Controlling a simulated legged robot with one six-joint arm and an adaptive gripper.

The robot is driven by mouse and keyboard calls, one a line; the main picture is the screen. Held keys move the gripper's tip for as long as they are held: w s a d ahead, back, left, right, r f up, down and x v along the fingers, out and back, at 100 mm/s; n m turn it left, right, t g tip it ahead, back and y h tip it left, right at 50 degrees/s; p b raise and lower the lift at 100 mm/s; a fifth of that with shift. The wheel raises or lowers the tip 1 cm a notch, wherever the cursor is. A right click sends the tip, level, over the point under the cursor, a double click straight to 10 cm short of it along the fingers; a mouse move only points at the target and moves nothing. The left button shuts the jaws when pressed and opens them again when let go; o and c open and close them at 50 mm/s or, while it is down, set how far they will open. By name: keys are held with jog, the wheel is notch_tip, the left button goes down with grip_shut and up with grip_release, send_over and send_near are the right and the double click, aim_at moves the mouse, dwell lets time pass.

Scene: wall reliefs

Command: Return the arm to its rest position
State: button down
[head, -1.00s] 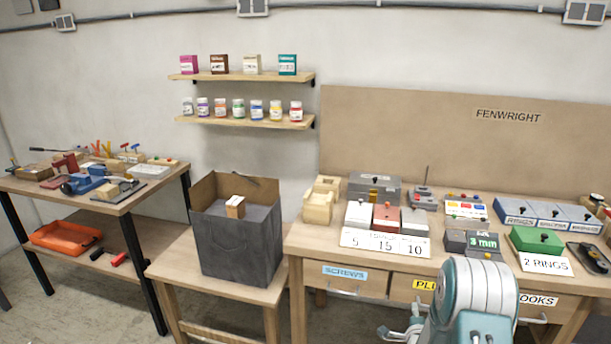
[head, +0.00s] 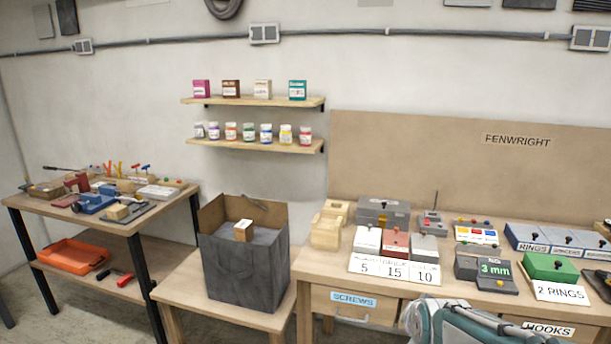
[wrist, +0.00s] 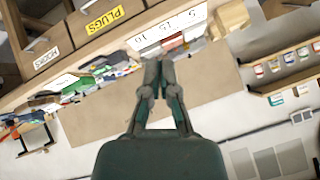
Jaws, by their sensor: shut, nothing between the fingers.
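My arm (head: 465,322) shows at the bottom of the head view, low in front of the workbench drawers. My gripper is outside the head view. In the wrist view my gripper (wrist: 159,72) is shut with its fingertips together and nothing between them. Behind it the scene appears upside down, with the bench and wall board beyond the fingers. The gripper looks apart from everything.
The workbench (head: 322,262) holds boxes, number cards and a green box (head: 550,267). A tool table (head: 135,225) is at left, with shelves (head: 255,102) on the wall.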

jog(key=s+a+r+n+g, duration=0.1)
jog(key=s+n, duration=0.1)
jog(key=s, duration=0.5)
jog(key=s+a+r+n+g, duration=0.1)
jog(key=s+a+n, duration=0.1)
jog(key=s, duration=0.5)
jog(key=s+a+r+n+g+y, duration=0.1)
jog(key=s+a+n+g, duration=0.1)
jog(key=s, duration=0.5)
jog(key=shift+s+r+n, duration=0.15)
jog(key=shift+r+n, duration=0.1)
jog(key=shift+n, duration=0.15)
